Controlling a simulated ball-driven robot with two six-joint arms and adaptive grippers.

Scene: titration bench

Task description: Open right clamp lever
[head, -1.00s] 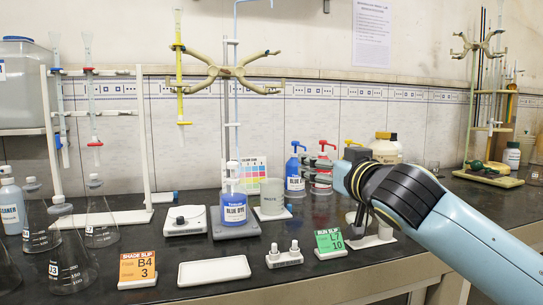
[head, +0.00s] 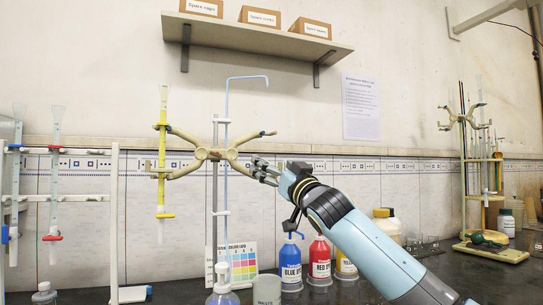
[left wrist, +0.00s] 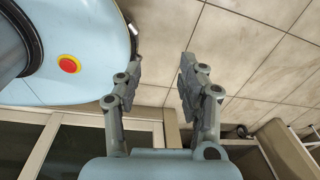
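The tan double clamp (head: 206,155) sits on the upright metal stand rod (head: 222,190) in the head view. Its left jaws hold a burette of yellow liquid (head: 163,150). Its upper right arm (head: 258,134) reaches outward and holds no burette. My right gripper (head: 262,171) is at the clamp's lower right arm, whose outer end is largely hidden behind the fingers. The fingers look spread apart; whether they touch the clamp I cannot tell. My left gripper (left wrist: 156,82) is open and empty in the left wrist view, above the floor, and is not in the head view.
Blue (head: 291,265) and red (head: 320,258) dye bottles stand below my right arm, with a colour chart (head: 244,262) beside them. A white rack with burettes (head: 114,210) stands at left. A shelf with boxes (head: 260,38) is above. Another stand (head: 463,180) is at right.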

